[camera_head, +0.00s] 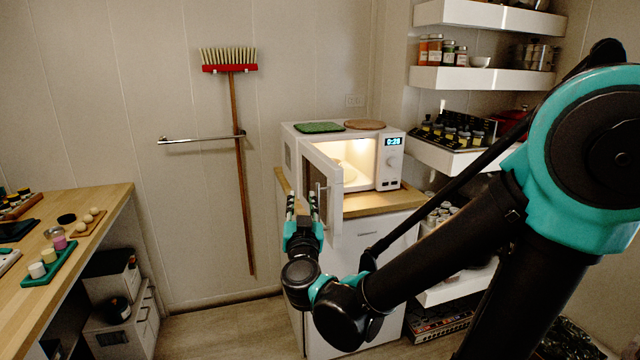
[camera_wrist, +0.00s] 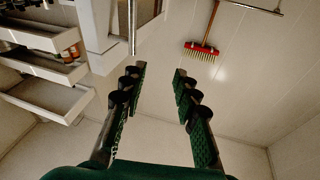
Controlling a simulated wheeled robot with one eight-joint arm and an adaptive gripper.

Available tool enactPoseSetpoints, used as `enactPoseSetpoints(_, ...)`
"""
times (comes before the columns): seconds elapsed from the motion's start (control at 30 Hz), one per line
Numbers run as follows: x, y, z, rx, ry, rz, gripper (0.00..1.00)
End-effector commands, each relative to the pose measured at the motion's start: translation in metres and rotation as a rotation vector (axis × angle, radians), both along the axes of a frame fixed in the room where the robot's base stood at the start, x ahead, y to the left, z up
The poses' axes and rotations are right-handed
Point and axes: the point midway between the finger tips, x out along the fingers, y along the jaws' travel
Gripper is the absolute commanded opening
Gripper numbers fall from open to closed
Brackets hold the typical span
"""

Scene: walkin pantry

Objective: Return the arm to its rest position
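My gripper (camera_head: 302,205) is in front of the white microwave (camera_head: 362,178), near its partly open door (camera_head: 335,208). In the wrist view my gripper (camera_wrist: 159,72) has its two green-padded fingers spread apart with nothing between them. A slim metal bar, apparently the door handle (camera_wrist: 133,28), lies just beyond the left fingertip. I cannot tell whether they touch. My arm stretches from the right side of the head view down and across to the microwave, bent at its elbow.
The lit microwave stands on a wooden-topped white cabinet (camera_head: 378,245). Shelves with jars (camera_head: 483,79) are on the right, behind my arm. A broom (camera_head: 238,150) hangs on the wall beside a metal rail (camera_head: 190,139). A wooden counter (camera_head: 95,215) is at left.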

Motion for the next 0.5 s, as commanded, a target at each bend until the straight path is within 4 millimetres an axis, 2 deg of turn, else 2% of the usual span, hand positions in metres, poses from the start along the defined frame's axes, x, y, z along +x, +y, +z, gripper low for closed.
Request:
enactPoseSetpoints(0.13,0.01,0.004,0.009,-0.026,-0.035,0.179,0.3)
enactPoseSetpoints(0.27,0.012,0.008,-0.008,-0.081,0.024,0.325,0.3)
enactPoseSetpoints(0.37,0.01,0.002,-0.036,-0.131,0.127,0.407,0.3)
enactPoseSetpoints(0.5,0.003,-0.023,-0.091,-0.195,0.345,0.463,0.3)
